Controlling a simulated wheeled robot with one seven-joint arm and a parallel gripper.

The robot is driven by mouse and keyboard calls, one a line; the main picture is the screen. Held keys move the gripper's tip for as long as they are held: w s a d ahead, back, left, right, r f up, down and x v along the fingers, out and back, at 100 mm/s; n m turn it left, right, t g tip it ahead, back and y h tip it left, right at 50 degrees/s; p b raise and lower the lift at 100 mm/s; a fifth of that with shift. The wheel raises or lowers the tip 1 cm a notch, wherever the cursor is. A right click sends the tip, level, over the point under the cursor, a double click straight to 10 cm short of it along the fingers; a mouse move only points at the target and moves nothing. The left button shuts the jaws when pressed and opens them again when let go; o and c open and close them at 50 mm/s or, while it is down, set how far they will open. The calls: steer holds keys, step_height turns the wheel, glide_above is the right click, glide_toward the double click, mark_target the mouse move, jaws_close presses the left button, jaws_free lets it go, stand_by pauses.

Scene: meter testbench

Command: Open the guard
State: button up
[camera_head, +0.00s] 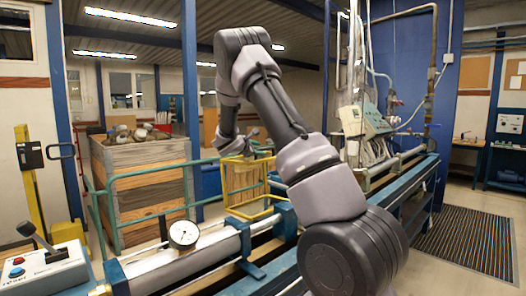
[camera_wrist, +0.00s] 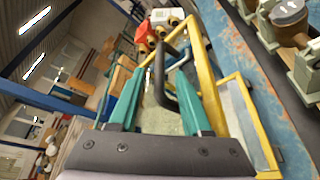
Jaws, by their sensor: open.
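The guard is a yellow frame (camera_head: 250,190) with clear panels, standing on the bench in the middle of the head view; it looks closed. In the wrist view its yellow bars (camera_wrist: 208,85) run up the middle and right. A black bar handle (camera_wrist: 159,75) on the guard lies between the two teal fingers of my gripper (camera_wrist: 162,72). The fingers are open, with no clear grip on the handle. In the head view my gripper (camera_head: 246,145) is at the guard's top, small and partly merged with it.
A control box (camera_head: 42,270) with buttons and a lever stands at lower left. A dial gauge (camera_head: 183,234) sits on the bench tube. A wooden crate (camera_head: 140,185) stands behind green rails (camera_head: 150,174). Brass meters (camera_wrist: 290,15) are at the right in the wrist view.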

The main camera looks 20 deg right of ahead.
steer(key=shift+x, duration=2.25)
jaws_close()
